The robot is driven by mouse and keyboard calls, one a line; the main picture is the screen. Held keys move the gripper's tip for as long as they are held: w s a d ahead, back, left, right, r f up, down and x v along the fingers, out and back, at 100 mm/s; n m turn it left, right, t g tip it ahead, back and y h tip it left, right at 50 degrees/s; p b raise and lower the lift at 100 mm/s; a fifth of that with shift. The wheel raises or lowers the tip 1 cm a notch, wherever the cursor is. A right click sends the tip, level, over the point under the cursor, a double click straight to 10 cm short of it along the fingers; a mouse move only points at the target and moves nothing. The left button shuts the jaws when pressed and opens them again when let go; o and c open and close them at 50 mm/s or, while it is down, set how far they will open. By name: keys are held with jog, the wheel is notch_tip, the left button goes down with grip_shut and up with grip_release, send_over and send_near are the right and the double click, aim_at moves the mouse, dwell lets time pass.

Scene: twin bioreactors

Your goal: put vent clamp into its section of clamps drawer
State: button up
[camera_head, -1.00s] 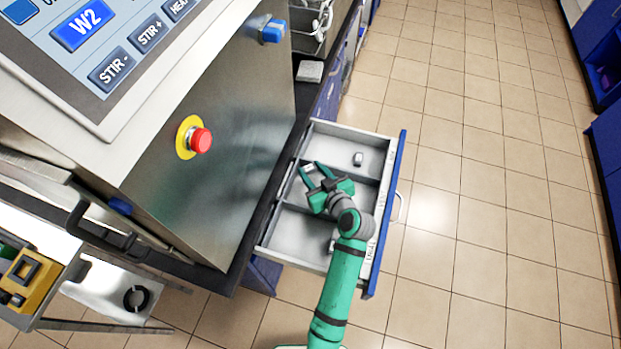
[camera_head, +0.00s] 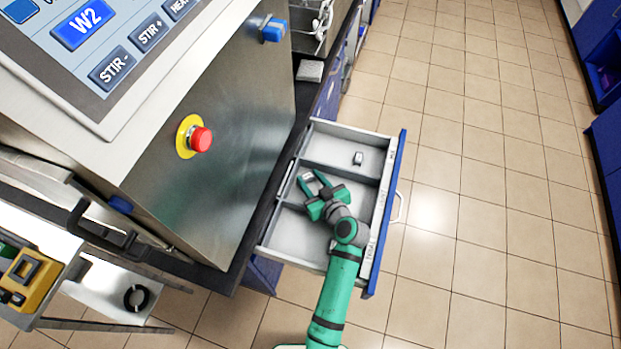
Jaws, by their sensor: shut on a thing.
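The open clamps drawer (camera_head: 291,246) has a blue front and three sections split by two dividers. My green gripper (camera_head: 309,176) is over the middle section, fingers pointing to the upper left. It is shut on a small pale piece, the vent clamp (camera_head: 307,177), which shows between the fingertips. I cannot tell whether the clamp touches the drawer floor. Another small grey clamp (camera_head: 358,158) lies in the far section. My arm covers part of the near section and of the drawer front, where the labels are too small to read.
A steel bioreactor cabinet (camera_head: 240,150) with a red stop button (camera_head: 201,139) stands close left of the drawer. A dark bench edge (camera_head: 262,215) runs along its foot. The tiled floor (camera_head: 470,200) to the right is clear.

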jog(key=shift+f, duration=0.25)
jog(key=o, duration=0.8)
jog(key=shift+s+f, duration=0.1)
jog(key=shift+c, duration=0.2)
jog(key=v, duration=0.2)
jog(key=r+v, duration=0.1)
jog(key=v, duration=0.5)
jog(key=shift+w+a+r, duration=0.1)
jog(key=shift+w+r, duration=0.15)
jog(key=shift+w, duration=0.05)
